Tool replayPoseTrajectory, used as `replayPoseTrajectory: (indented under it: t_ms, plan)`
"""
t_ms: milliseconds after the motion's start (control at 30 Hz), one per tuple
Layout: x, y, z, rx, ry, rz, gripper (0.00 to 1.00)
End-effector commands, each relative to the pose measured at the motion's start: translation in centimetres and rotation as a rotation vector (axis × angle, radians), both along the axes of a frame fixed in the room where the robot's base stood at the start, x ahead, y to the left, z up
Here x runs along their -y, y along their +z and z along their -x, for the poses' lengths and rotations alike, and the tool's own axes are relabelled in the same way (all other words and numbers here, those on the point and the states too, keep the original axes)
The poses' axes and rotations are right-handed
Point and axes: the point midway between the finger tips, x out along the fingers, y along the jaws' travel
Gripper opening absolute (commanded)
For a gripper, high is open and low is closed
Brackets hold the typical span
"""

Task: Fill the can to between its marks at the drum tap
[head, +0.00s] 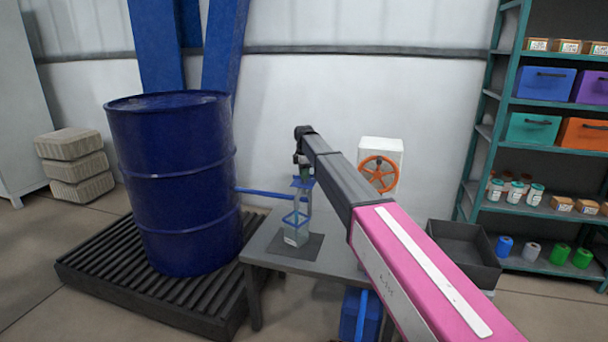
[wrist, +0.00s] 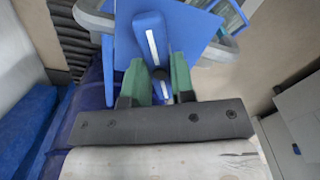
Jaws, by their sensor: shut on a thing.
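The blue drum (head: 172,185) stands on a slatted dark pallet at the left. A blue pipe (head: 262,191) runs from its side to the tap above the table. A clear can with blue bands (head: 296,234) stands upright on a dark mat under the tap. I cannot make out its marks or liquid level. My gripper (head: 303,168) is at the tap, above the can. In the wrist view its green fingers (wrist: 160,78) are shut on a blue tap handle with a white stripe (wrist: 150,40). A blue plate (wrist: 190,30) lies behind the handle.
The grey table (head: 275,255) carries the can and a white box with an orange handwheel (head: 379,172). A dark open bin (head: 465,250) is to the right. Teal shelves (head: 490,130) with boxes stand at the far right. Stacked blocks (head: 75,165) are left of the drum.

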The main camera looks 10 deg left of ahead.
Motion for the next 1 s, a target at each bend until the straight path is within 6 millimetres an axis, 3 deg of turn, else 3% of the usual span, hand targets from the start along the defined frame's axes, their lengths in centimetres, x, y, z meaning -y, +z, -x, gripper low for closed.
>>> replayPoseTrajectory:
  t_ms: [400, 1000]
  plan:
    - [-0.01, 0.05, -0.01, 0.0, 0.27, 0.0, 0.0]
    - [-0.01, 0.06, -0.02, 0.001, 0.347, 0.0, 0.0]
